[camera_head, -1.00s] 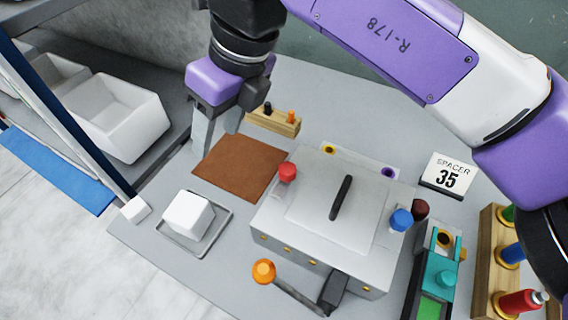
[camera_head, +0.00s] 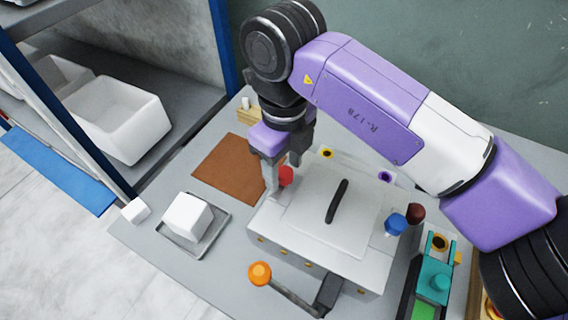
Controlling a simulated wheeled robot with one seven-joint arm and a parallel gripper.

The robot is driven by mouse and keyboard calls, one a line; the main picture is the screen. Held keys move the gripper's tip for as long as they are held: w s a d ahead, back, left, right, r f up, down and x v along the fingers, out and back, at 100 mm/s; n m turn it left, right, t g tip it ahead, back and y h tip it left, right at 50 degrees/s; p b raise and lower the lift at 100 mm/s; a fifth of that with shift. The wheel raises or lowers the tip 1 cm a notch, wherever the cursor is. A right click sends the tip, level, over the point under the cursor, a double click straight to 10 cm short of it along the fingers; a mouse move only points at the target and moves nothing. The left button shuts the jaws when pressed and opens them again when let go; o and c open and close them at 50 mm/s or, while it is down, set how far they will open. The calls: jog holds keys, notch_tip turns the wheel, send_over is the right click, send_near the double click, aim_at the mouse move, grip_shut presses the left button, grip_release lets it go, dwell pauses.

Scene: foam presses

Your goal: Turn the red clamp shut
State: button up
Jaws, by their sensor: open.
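The red clamp (camera_head: 287,176) is a round red knob at the back left corner of the grey press box (camera_head: 262,222). My gripper (camera_head: 281,180) points down at that corner, with its fingers apart. One finger is in front and to the left of the red clamp and partly hides it; the other is behind it. I cannot tell whether either finger touches the clamp. A blue clamp (camera_head: 396,224) stands at the right side of the press. The press lid has a black handle (camera_head: 338,200).
An orange-knobbed lever (camera_head: 260,273) sticks out at the press front. A white block (camera_head: 187,214) sits on a small tray (camera_head: 208,247) at left. A brown mat (camera_head: 222,166) lies behind. A teal device (camera_head: 438,282) stands at right. White bins (camera_head: 118,118) are on the shelf.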

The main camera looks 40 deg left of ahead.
jog(key=shift+f, duration=0.2)
jog(key=shift+c, duration=0.4)
grip_shut()
